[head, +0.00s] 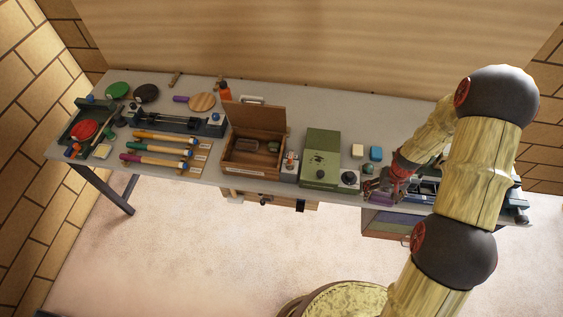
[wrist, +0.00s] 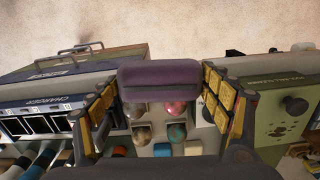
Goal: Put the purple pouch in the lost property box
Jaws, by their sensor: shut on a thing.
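The purple pouch (wrist: 160,76) is between the fingers of my gripper (wrist: 160,105) in the wrist view, and the gripper is shut on it. In the head view my gripper (head: 383,185) is over the right part of the table, near its front edge; the arm and fingers hide most of the pouch there. An open wooden box (head: 230,168) with its lid raised stands left of the green machine and has small things inside. It looks like the lost property box, but I cannot read a label on it.
A green machine (head: 322,150) stands between the wooden box and my gripper. Chalk cubes (head: 376,153) lie behind the gripper. Several balls (wrist: 176,132) sit below the pouch in the wrist view. A charger (wrist: 40,122) is beside them. Paddles (head: 203,102) and striped-handled tools (head: 160,138) lie left.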

